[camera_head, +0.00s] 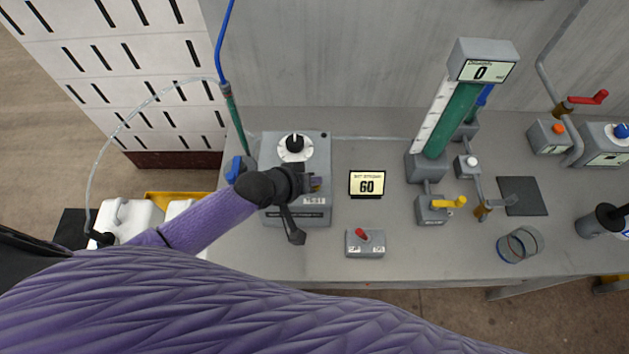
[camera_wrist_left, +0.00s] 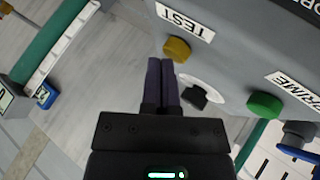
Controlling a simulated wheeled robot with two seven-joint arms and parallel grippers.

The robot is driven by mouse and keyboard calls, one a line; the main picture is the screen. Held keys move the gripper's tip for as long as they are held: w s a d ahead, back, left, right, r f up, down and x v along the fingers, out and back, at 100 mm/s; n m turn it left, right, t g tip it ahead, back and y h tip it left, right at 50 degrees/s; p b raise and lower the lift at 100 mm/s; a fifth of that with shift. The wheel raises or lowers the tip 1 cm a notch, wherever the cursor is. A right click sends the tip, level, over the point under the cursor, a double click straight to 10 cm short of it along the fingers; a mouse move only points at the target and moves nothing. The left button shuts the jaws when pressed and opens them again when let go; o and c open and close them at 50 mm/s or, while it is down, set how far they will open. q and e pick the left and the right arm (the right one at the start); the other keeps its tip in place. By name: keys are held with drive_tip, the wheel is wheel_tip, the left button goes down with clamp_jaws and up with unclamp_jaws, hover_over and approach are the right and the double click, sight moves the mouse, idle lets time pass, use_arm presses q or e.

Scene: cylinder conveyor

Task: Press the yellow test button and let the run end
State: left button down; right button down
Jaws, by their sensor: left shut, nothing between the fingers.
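A green button (camera_wrist_left: 265,105) labelled PRIME and a black knob (camera_wrist_left: 196,96) share the panel. My right gripper is not in view.
A display (camera_head: 367,184) reading 60 and a small box with a red switch (camera_head: 362,243) stand right of the grey box.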

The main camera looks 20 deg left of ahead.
use_arm(q)
drive_tip(key=shift+f, duration=0.35)
idle(0.5)
drive_tip(key=shift+r+p, duration=0.8)
drive_tip(key=shift+r, duration=0.15)
wheel_tip(320, 180, up, 5)
drive_tip(key=p, duration=0.5)
drive_tip(key=shift+r, duration=0.1)
